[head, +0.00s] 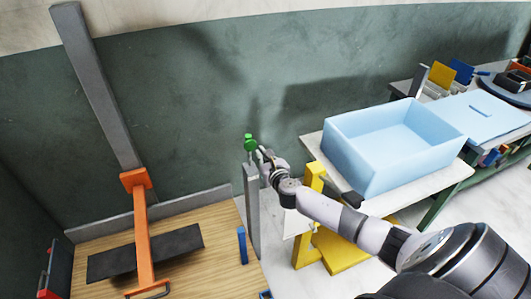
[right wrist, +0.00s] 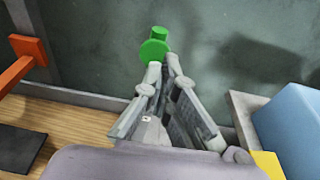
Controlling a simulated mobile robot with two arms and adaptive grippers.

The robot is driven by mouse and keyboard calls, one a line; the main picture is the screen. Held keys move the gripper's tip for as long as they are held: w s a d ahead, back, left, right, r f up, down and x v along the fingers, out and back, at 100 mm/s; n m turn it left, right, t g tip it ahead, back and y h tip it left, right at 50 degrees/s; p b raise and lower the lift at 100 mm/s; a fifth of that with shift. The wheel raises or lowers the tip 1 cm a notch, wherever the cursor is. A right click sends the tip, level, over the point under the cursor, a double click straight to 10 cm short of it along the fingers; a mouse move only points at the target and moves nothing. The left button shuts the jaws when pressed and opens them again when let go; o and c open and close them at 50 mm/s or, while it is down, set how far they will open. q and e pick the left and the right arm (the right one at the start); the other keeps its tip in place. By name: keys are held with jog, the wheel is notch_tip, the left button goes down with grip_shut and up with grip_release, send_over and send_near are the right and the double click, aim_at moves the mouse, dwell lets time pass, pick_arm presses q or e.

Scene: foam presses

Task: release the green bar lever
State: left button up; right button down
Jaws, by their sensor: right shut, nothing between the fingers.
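The green lever (head: 250,144) sits at the top of a grey upright post (head: 253,215) beside the wooden press table. In the right wrist view the green lever (right wrist: 155,48) shows as a round disc with a short stub on top. My right gripper (head: 264,154) is just right of the lever, fingers pointing at it. In the wrist view the fingertips (right wrist: 163,65) come together just below and in front of the disc, with nothing held. I cannot tell whether they touch it. My left gripper is not in view.
An orange press arm (head: 142,225) with a tall grey bar stands over a dark foam slab (head: 185,241) on the left. A light blue bin (head: 350,160) stands on a table to the right. A yellow stand (head: 340,252) is below my right arm.

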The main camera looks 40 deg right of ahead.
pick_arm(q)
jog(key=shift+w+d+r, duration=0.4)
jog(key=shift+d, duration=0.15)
pick_arm(e)
jog(key=s+r, duration=0.2)
jog(key=s+a+r, duration=0.1)
jog(key=s+r, duration=0.1)
jog(key=shift+a, duration=0.1)
jog(key=shift+r, duration=0.1)
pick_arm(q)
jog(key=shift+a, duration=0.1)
